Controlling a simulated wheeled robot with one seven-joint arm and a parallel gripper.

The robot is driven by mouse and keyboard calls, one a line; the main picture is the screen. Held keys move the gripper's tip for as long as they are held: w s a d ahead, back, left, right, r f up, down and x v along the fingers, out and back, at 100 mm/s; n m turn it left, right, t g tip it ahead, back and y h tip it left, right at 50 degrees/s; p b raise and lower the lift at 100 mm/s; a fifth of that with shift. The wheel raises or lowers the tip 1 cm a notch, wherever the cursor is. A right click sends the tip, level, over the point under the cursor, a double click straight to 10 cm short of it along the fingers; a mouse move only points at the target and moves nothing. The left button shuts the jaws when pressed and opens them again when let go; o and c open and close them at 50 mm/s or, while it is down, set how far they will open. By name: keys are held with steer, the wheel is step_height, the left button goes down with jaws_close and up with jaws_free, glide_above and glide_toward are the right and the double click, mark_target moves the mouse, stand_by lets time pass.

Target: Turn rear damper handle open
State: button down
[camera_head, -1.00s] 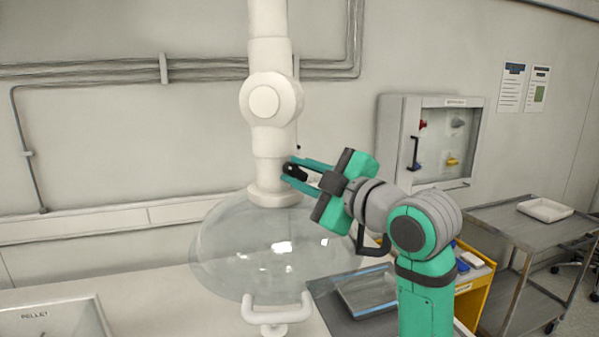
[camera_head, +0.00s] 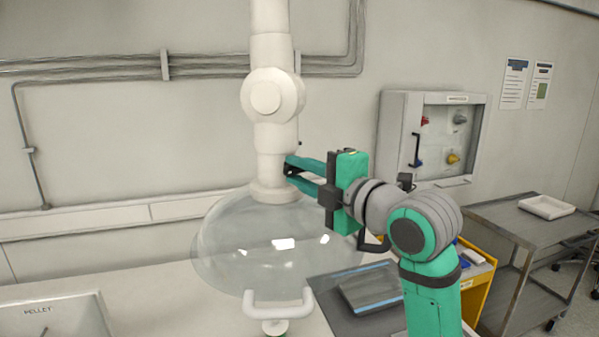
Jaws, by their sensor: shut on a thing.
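The white extraction arm (camera_head: 270,138) hangs down and ends in a clear domed hood (camera_head: 225,240) above the bench. My gripper (camera_head: 290,170) is at the right side of the white pipe, just above the hood's collar. Its green fingers are shut on the small black damper handle (camera_head: 290,168), which is mostly hidden between the fingers and behind the pipe. A white loop handle (camera_head: 278,307) is on the front of the hood.
A grey wall cabinet (camera_head: 392,130) with colored valves is behind my arm. A metal cart (camera_head: 497,214) with a white tray (camera_head: 546,207) stands at the right. A dark flat device (camera_head: 368,290) lies on the bench. A basin marked PELLET (camera_head: 62,318) is at the lower left.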

stand_by(0.4)
steer(key=c, duration=1.7)
jaws_free()
steer(key=v, duration=1.1)
